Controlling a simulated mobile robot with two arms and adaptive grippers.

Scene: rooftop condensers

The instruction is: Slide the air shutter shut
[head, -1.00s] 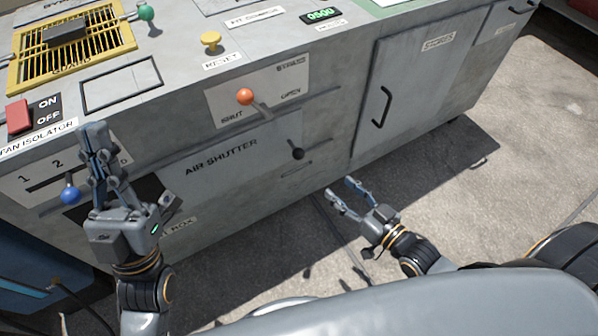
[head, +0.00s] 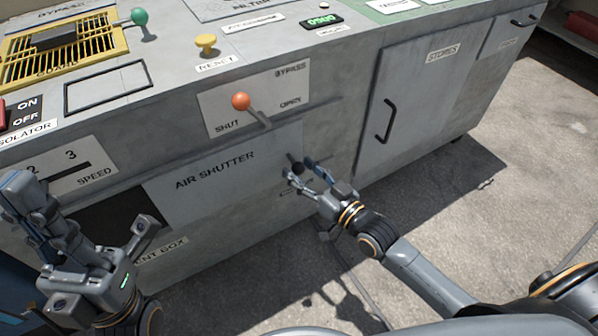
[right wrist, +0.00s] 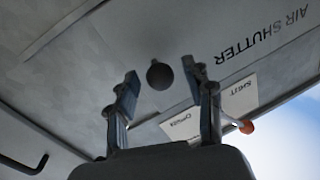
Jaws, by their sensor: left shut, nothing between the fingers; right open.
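The air shutter (head: 225,180) is a flat grey sliding panel on the front of the cabinet, with a dark opening (head: 110,222) showing at its left. Its round black knob (head: 296,166) sits near the panel's right end and also shows in the right wrist view (right wrist: 160,76). My right gripper (head: 302,172) is open, with its fingertips at the knob. In the right wrist view the knob appears between the two spread fingers; contact cannot be told. My left gripper (head: 22,188) is shut and empty in front of the cabinet's left part.
An orange-knobbed bypass lever (head: 241,102) sticks out above the shutter, between SHUT and OPEN labels. A speed slot (head: 65,178) is at the left. A yellow reset button (head: 206,43) and a yellow guard (head: 65,48) are on top. A handled door (head: 415,110) is at right.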

